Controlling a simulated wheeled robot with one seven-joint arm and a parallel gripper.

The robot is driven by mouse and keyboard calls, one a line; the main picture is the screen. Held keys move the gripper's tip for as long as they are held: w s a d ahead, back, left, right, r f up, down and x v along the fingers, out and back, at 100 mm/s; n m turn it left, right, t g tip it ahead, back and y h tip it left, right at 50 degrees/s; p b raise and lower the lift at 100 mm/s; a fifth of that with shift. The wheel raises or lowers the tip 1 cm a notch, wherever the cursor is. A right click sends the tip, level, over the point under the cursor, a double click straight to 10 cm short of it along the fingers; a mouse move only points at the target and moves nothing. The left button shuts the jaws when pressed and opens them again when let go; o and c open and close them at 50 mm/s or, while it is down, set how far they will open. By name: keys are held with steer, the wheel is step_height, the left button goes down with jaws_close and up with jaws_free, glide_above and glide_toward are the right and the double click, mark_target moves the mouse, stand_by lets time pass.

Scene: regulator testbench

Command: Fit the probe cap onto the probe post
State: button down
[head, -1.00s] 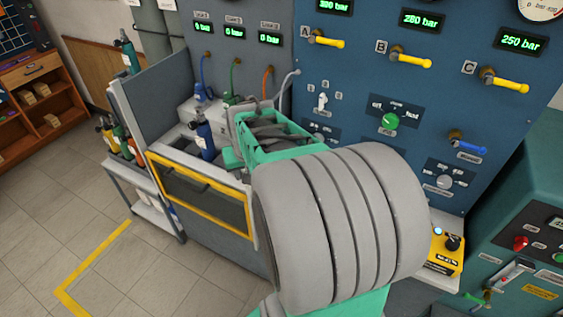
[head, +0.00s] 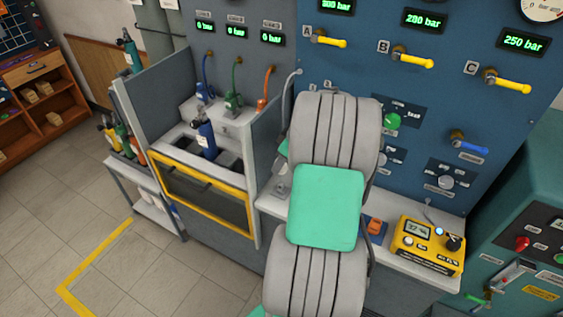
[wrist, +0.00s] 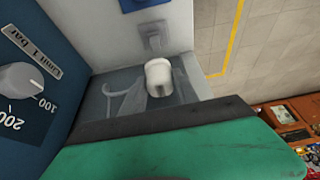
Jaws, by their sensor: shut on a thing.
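In the wrist view the green body of my gripper (wrist: 162,92) with its dark edge fills the lower part. A short off-white cylinder with a rounded top, which looks like the probe cap (wrist: 158,74), shows just past that edge, between greyish finger shapes. My gripper is shut on it. A small grey fixture (wrist: 152,40) lies on the pale shelf beyond the cap; I cannot tell whether it carries the probe post. In the head view my grey and green arm hides the gripper and the cap.
The blue panel with a grey knob (wrist: 20,80) is close on the left in the wrist view. A yellow meter (head: 428,245) and a small orange and blue item (head: 375,228) sit on the shelf (head: 390,262). A yellow-edged bay with a blue cylinder (head: 206,140) stands left.

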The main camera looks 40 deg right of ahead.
mark_target(280, 182)
steer(key=shift+f+b, duration=1.45)
steer(key=shift+f, duration=1)
steer(key=shift+r, duration=0.2)
steer(key=shift+s, duration=0.1)
steer(key=shift+f+b, duration=1.65)
steer(key=shift+f, duration=0.25)
steer(key=c, duration=0.8)
jaws_free()
steer(key=shift+c, duration=0.2)
steer(key=shift+r, duration=0.1)
